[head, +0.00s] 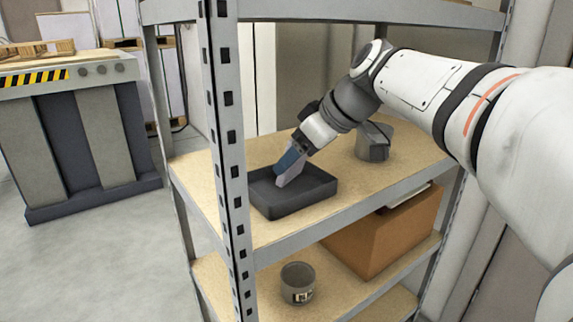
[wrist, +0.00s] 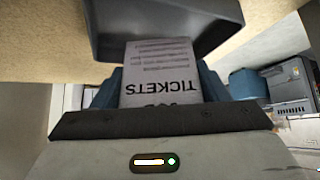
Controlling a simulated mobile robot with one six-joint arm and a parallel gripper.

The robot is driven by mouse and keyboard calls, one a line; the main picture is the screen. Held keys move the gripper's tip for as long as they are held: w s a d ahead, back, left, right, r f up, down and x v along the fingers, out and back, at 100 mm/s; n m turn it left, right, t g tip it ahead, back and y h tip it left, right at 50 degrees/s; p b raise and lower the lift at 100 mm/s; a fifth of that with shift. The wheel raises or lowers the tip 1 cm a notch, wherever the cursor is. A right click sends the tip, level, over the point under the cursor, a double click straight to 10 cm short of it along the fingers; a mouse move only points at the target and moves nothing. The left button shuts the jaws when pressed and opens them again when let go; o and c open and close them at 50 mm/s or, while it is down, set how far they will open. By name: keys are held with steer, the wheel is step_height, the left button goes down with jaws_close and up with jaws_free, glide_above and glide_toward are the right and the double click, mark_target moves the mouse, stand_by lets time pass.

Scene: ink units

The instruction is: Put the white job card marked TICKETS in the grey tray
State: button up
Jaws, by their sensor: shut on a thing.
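The white job card (wrist: 158,75) marked TICKETS shows upside down in the wrist view, between the blue fingers of my gripper (wrist: 160,90). In the head view my gripper (head: 291,164) is shut on the card (head: 290,173), which points down over the dark grey tray (head: 292,206). The tray stands on the upper wooden shelf, and its inside is partly hidden by the card and fingers. The tray's dark wall (wrist: 105,25) also shows at the top of the wrist view. I cannot tell whether the card touches the tray floor.
A grey container (head: 373,142) stands behind the tray to the right. A perforated metal post (head: 225,130) rises in front at the left. A cardboard box (head: 385,235) and a grey can (head: 298,283) stand on the lower shelf. Bare shelf lies left of the tray.

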steer(key=shift+w+a+f+h, duration=0.2)
steer(key=shift+a+f, duration=0.1)
steer(key=shift+f, duration=0.15)
steer(key=shift+w+a+f+h, duration=0.1)
steer(key=shift+a+f+h, duration=0.15)
steer(key=shift+f, duration=0.2)
steer(key=shift+w+a+g+h, duration=0.4)
steer(key=shift+a+g+h, duration=0.15)
steer(key=shift+g+h, duration=0.4)
steer(key=shift+f+b, duration=0.3)
steer(key=shift+b, duration=0.35)
steer(key=shift+d, duration=0.1)
steer(key=shift+r, duration=0.1)
steer(key=o, duration=1.1)
